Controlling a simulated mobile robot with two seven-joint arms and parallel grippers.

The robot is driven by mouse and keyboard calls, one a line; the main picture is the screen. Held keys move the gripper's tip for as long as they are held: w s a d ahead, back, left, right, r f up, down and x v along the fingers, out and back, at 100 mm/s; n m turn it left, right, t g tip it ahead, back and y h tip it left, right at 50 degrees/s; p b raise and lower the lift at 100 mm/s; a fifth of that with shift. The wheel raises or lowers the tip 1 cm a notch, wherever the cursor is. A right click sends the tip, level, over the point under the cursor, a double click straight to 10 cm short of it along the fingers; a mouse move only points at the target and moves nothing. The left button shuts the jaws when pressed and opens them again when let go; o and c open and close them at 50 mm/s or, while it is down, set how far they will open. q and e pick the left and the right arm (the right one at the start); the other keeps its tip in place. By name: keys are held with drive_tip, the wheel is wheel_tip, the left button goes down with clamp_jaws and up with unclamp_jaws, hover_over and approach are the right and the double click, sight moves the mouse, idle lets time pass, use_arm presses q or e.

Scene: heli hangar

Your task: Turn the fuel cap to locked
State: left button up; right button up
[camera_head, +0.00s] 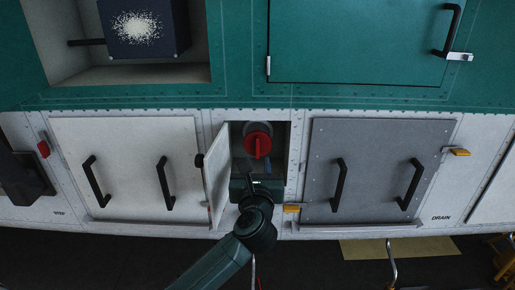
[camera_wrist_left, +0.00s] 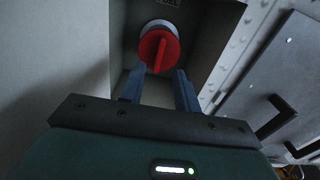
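The red fuel cap (camera_head: 257,142) sits in a small open recess in the white lower hull panel, with its raised grip bar roughly upright. In the left wrist view the cap (camera_wrist_left: 158,50) is ahead of the fingers, on a pale round neck. My left gripper (camera_head: 259,168) is just below the cap in the head view. In the wrist view its two blue-grey fingers (camera_wrist_left: 160,73) are apart with nothing between them, short of the cap or close to its lower edge; contact cannot be told. My right gripper is not in view.
The recess's small white door (camera_head: 217,178) stands open at the left. A white panel (camera_head: 128,165) and a grey panel (camera_head: 365,170), both with black handles, flank it. A yellow latch (camera_head: 292,208) is right of my wrist. Above, a dark box (camera_head: 140,28) sits in an open bay.

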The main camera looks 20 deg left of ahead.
sight(257, 148)
use_arm(q)
drive_tip(key=x, duration=0.7)
drive_tip(key=shift+f+p, duration=0.1)
drive_tip(key=shift+p, duration=0.2)
drive_tip(key=shift+c, duration=0.4)
clamp_jaws()
